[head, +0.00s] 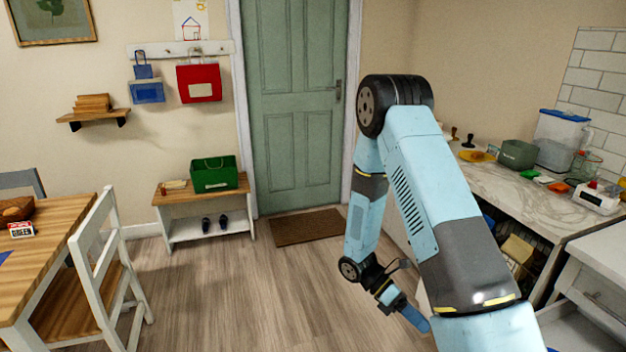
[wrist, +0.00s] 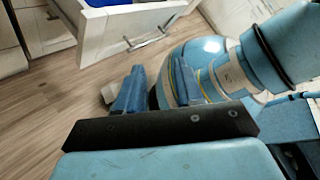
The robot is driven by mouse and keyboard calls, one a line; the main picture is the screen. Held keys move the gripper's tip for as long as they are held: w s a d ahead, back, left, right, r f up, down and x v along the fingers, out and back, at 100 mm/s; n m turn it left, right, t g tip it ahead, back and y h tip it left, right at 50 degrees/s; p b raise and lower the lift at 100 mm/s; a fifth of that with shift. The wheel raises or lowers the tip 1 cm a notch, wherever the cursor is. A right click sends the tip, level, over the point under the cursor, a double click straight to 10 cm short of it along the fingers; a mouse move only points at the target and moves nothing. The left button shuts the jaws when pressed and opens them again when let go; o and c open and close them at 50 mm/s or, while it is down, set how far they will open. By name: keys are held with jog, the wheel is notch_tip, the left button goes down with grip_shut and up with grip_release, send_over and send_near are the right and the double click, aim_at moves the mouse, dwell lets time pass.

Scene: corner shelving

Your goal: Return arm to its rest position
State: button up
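My arm is light blue with dark joints and rises in the middle right of the head view, bent at the elbow, with its forearm hanging down. My gripper (head: 412,316) hangs low over the floor, left of the counter. In the wrist view my gripper (wrist: 158,78) shows two blue fingers set apart with nothing held between them. My own blue arm and body fill the space behind the fingers there.
An open white drawer (wrist: 125,32) with something blue inside is near my gripper. A marble counter (head: 520,196) with several items stands right. A table (head: 45,235) and white chair (head: 97,262) stand left. The wooden floor (head: 250,300) between is clear.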

notch_tip(320, 180, up, 22)
jog(key=a+m+t+y, duration=0.2)
jog(key=m+t+y, duration=0.4)
jog(key=m, duration=0.4)
jog(key=s+r+m+t+y, duration=0.2)
jog(key=s+r+m+t, duration=0.2)
jog(key=r, duration=0.4)
jog(key=s+r+m+t+y, duration=0.2)
jog(key=s+r+m+t, duration=0.2)
jog(key=r, duration=0.5)
jog(key=shift+s+a+r+t, duration=0.25)
jog(key=shift+s+a+t, duration=0.1)
jog(key=shift+s+t, duration=0.45)
jog(key=shift+s, duration=0.1)
